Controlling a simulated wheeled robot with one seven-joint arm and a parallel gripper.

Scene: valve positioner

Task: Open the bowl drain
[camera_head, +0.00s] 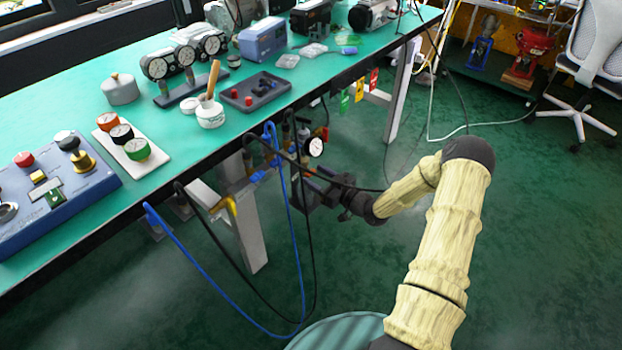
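Under the bench's front edge hangs an air-supply assembly with a round white pressure gauge (315,147), dark fittings and blue hoses. I cannot make out the bowl or its drain; they are small, dark or hidden at this angle. My gripper (303,188) is a dark shape just below the gauge, close to the assembly. My arm comes to it from the right. The fingers are too dark and small to tell whether they are open or shut, or whether they touch anything.
A blue hose (298,255) and a black cable hang in loops near my gripper. The green bench (205,150) carries gauges, a blue control box (55,200) and other instruments. A bench leg (250,232) stands left of my gripper. The floor (560,230) at right is clear.

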